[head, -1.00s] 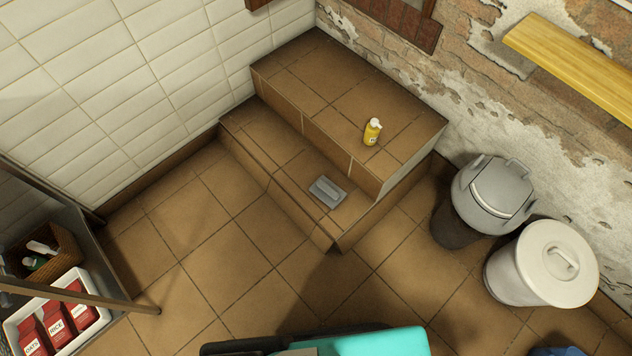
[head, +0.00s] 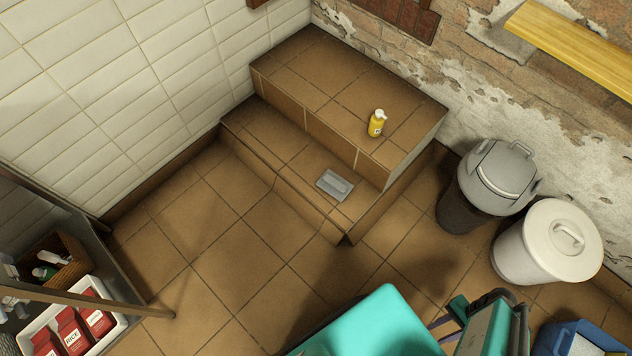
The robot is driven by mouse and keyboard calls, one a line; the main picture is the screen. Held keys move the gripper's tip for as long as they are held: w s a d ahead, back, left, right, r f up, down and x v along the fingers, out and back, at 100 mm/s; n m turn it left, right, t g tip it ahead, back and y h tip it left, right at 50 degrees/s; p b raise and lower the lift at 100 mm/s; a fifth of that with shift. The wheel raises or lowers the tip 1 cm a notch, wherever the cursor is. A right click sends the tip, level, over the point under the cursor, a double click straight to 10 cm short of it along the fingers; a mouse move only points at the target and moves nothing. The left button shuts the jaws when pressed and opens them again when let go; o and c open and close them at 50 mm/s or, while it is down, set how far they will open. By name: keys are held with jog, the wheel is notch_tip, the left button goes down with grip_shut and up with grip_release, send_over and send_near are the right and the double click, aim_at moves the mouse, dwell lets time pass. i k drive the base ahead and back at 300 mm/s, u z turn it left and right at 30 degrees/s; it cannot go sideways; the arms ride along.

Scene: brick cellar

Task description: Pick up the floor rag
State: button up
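A small flat grey rectangular thing (head: 334,185) lies on the lower tiled step, near its right end, in the head view. It has a paler raised or inset middle and may be the folded floor rag, but I cannot tell for sure. No other cloth is clearly visible. My gripper is not recognisable in this view, and nothing is seen touching the grey thing.
A yellow pump bottle (head: 376,123) stands on the upper step (head: 330,85). Two lidded bins, grey (head: 497,178) and white (head: 548,242), stand at right, a blue container (head: 572,338) below them. A shelf rack (head: 95,296) is at lower left. Floor (head: 225,235) before the steps is clear.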

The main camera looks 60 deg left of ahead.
aim_at(330, 183)
jog(key=z, duration=0.65)
jog(key=k, duration=0.15)
jog(key=u, duration=2.7)
jog(key=k, duration=0.5)
jog(key=z, duration=0.2)
jog(key=i, duration=0.5)
jog(key=u, duration=0.05)
